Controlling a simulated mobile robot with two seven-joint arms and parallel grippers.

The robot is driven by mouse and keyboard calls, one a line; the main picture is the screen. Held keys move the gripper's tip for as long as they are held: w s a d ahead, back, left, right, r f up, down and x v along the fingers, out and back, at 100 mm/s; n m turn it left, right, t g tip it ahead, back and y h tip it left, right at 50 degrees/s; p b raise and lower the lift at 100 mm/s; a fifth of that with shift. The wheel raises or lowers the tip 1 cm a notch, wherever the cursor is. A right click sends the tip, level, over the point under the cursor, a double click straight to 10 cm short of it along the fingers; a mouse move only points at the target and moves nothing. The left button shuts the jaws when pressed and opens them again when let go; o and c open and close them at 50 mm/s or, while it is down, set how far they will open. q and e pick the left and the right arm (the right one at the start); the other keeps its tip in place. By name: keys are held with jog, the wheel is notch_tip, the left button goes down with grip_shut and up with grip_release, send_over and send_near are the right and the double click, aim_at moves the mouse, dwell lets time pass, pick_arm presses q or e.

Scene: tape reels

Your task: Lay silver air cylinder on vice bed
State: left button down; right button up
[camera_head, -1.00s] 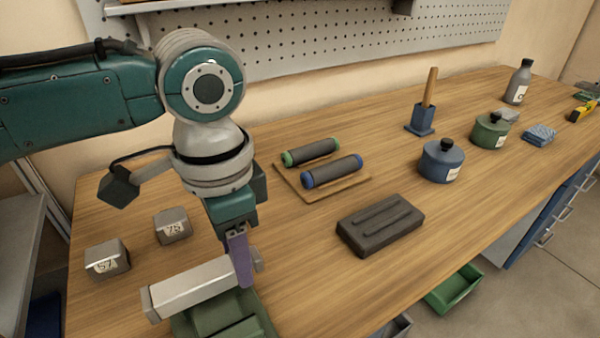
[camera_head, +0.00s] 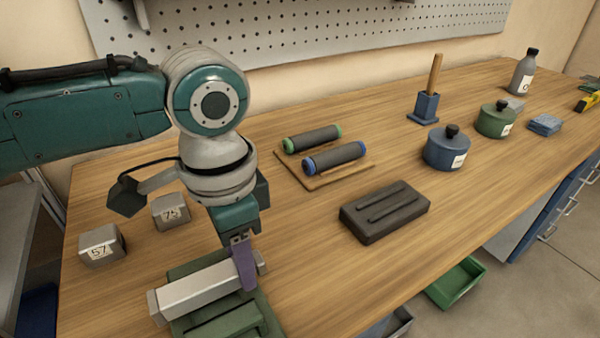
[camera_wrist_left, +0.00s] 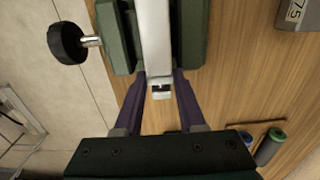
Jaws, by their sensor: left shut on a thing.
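The silver air cylinder (camera_head: 200,288), a long square-sided bar with end caps, is held level in my left gripper (camera_head: 246,275). The gripper's purple fingers are shut on it near its right end. The green vice (camera_head: 235,323) is directly under the cylinder, near the table's front edge. In the left wrist view, the cylinder (camera_wrist_left: 155,35) lies lengthwise between the two green vice jaws (camera_wrist_left: 190,30), in line with them, with my left gripper (camera_wrist_left: 159,84) at its near end. The bed under it is hidden, so I cannot tell whether they touch. My right gripper is not in view.
Metal blocks marked 57 (camera_head: 101,245) and 75 (camera_head: 171,212) stand left of the vice. A dark grooved block (camera_head: 385,212) and a wooden board (camera_head: 345,175) with two dark rollers lie to the right. The vice's black knob (camera_wrist_left: 68,43) sticks out sideways.

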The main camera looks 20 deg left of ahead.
pick_arm(q)
jog(key=shift+a+f, duration=0.1)
jog(key=shift+f, duration=0.3)
